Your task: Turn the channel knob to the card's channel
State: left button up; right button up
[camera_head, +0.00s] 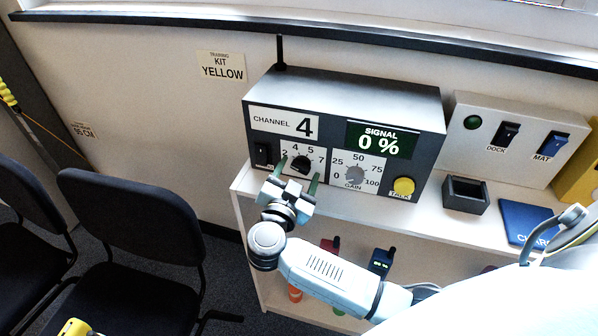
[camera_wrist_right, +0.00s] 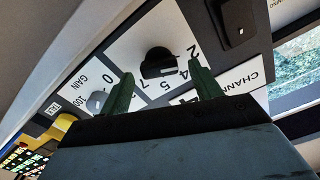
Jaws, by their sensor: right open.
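The radio box (camera_head: 345,95) stands on the shelf, with a white CHANNEL panel (camera_head: 283,123) reading 4. The black channel knob (camera_head: 300,164) sits below it, on a dial marked 2, 4, 5, 7; it also shows in the right wrist view (camera_wrist_right: 157,62). Its pointer direction is not clear to me. My right gripper (camera_head: 297,174) is open in front of the knob, its green fingers on either side; contact cannot be told. A blue card (camera_head: 527,220) lies on the shelf at right, its lettering partly hidden beyond "CHA". My left gripper is not in view.
The gain knob (camera_head: 355,175) and yellow TALK button (camera_head: 403,186) are right of the channel knob; a rocker switch (camera_head: 262,154) is left. A switch panel (camera_head: 510,135) and small dark tray (camera_head: 465,195) stand further right. Black chairs (camera_head: 140,235) are at left.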

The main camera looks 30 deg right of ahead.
jog(key=shift+w+d, duration=0.35)
jog(key=shift+d, duration=0.05)
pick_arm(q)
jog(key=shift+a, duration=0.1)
pick_arm(e)
jog(key=c, duration=1)
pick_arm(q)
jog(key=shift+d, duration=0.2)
